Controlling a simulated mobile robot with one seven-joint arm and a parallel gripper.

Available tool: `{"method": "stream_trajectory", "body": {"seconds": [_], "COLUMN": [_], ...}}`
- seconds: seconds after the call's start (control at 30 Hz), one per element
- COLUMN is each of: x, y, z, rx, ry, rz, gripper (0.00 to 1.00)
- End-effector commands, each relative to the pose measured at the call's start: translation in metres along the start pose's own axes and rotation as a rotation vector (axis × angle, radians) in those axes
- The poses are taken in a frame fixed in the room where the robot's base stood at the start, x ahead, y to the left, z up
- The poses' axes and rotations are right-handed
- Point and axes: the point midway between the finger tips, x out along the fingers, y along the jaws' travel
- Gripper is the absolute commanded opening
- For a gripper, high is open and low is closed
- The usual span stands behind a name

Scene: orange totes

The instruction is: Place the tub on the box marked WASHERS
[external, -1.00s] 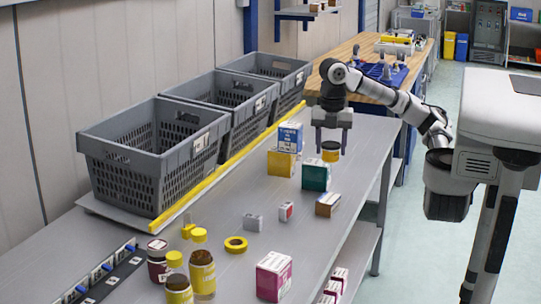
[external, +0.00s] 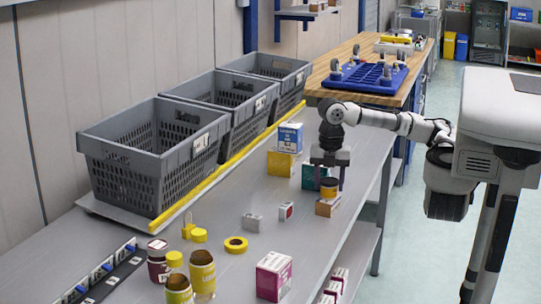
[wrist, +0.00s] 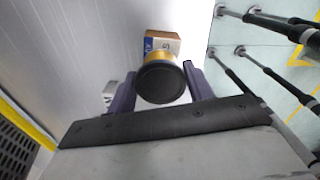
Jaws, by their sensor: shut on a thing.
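The tub (external: 329,188) is a small round container with a dark lid and a yellow band. My gripper (external: 328,182) is shut on it from above; in the wrist view the tub (wrist: 161,82) is between the two fingers. A small brown box (external: 327,208) with a pale label is directly under the tub in the external view. In the wrist view the box (wrist: 162,40) shows behind the tub with part of its lettering, ending in S. The full word is not readable. I cannot tell whether the tub's base touches the box.
A green box (external: 309,178) is partly hidden just behind my gripper. Grey crates (external: 150,165) line the left side.

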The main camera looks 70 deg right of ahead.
Motion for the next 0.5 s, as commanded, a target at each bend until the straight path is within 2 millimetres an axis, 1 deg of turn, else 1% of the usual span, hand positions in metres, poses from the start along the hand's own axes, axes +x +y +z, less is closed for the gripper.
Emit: {"method": "stream_trajectory", "body": {"seconds": [0.1, 0.13, 0.3, 0.5], "x": [0.0037, 0.0037, 0.0030, 0.0029], "y": [0.0002, 0.0002, 0.0001, 0.0001], "z": [-0.0002, -0.0001, 0.0000, 0.0000], "rx": [0.000, 0.000, 0.000, 0.000], "ry": [0.001, 0.000, 0.000, 0.000], "rz": [0.001, 0.000, 0.000, 0.000], "gripper": [0.26, 0.53, 0.73, 0.73]}}
